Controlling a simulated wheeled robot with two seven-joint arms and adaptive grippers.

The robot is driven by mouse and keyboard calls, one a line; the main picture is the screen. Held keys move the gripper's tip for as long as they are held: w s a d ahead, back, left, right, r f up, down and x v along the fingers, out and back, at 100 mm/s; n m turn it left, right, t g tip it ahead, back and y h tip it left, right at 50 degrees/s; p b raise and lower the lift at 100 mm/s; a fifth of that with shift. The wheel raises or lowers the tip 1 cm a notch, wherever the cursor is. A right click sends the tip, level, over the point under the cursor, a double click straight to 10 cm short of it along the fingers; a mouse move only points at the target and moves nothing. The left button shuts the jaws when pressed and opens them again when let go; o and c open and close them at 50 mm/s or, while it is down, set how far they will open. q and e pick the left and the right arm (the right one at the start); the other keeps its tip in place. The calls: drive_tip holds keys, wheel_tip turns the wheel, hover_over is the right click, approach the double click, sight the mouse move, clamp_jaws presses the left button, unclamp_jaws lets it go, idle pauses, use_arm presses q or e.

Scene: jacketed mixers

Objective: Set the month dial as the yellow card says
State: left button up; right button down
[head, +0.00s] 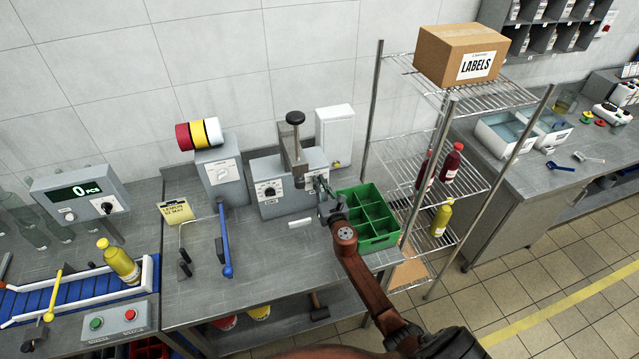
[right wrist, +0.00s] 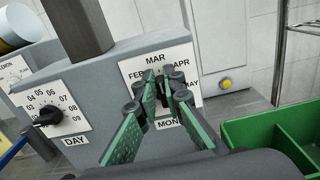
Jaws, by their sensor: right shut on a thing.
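The month dial (right wrist: 155,60) is on the front of the grey machine, its plate marked MAR at the top, with FEB, APR and MAY around it. In the head view my right gripper (head: 322,188) reaches the machine's right front. The yellow card (head: 175,210) stands on the bench to the left; its small print is too blurred to read surely. My left gripper is not in view.
The day dial (right wrist: 50,115) sits left of the month dial. A green divided crate (head: 368,218) stands close to the right of my right gripper. The machine's upright lever (head: 296,145) rises above the dials.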

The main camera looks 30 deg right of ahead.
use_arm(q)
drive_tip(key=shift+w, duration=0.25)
